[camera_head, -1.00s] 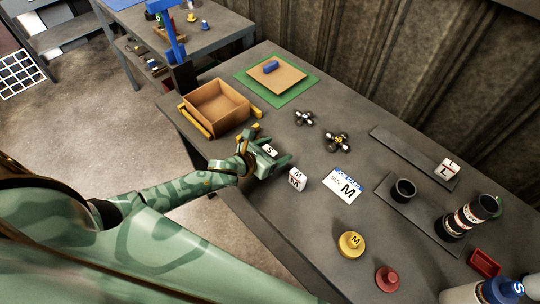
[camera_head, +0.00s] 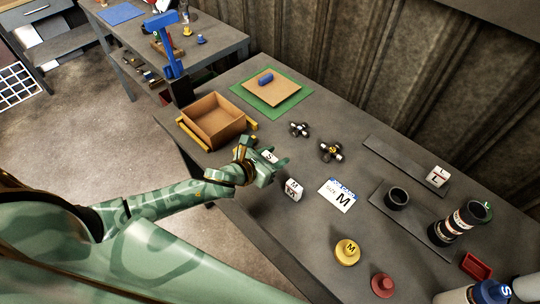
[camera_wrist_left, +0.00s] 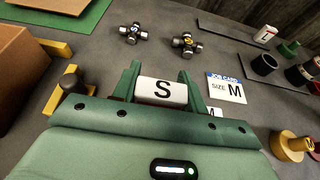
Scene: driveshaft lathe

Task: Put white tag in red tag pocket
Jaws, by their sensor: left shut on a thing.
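My left gripper (camera_head: 272,168) is shut on a white block (camera_head: 269,156) marked S. In the left wrist view the same block (camera_wrist_left: 162,92) sits between the two green fingers. A white block marked M (camera_head: 293,190) stands on the table just right of the gripper. A white block marked L (camera_head: 437,176) stands on a grey strip at the far right. A small red tray (camera_head: 476,266) lies at the table's right; it is the only red pocket-like thing I see. My right gripper is not in view.
A job card reading SIZE M (camera_head: 338,194) lies beyond the M block. A yellow knob (camera_head: 347,252), a red knob (camera_head: 383,286), a dark ring (camera_head: 397,196) and a banded cylinder (camera_head: 460,224) stand toward the right.

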